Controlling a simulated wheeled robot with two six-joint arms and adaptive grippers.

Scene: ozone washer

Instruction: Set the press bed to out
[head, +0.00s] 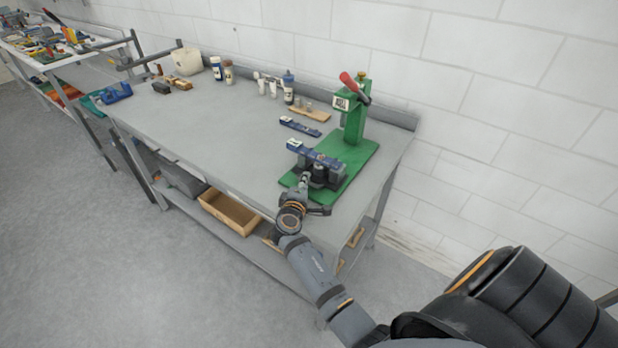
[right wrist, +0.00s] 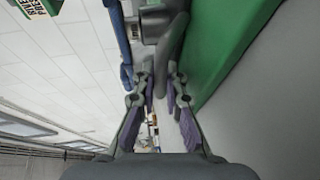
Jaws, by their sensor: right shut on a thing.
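The green press (head: 354,118), with a red-tipped lever (head: 349,82), stands on a green base plate (head: 358,160) at the right end of the bench. The press bed (head: 328,170) is a grey and dark block on the front of that plate, beside a blue bar with a white label (head: 303,149). My right gripper (head: 305,182) is at the bed's near side. In the right wrist view its fingertips (right wrist: 160,82) are closed around a grey curved handle (right wrist: 173,50), beside the green metal. The exact contact is partly hidden by the fingers. My left gripper is not in view.
The grey bench (head: 225,130) has free room left of the press. A second blue bar (head: 299,126), a wooden block (head: 310,112) and several bottles lie or stand behind. A wooden tray (head: 229,211) is on the lower shelf. A white wall stands behind.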

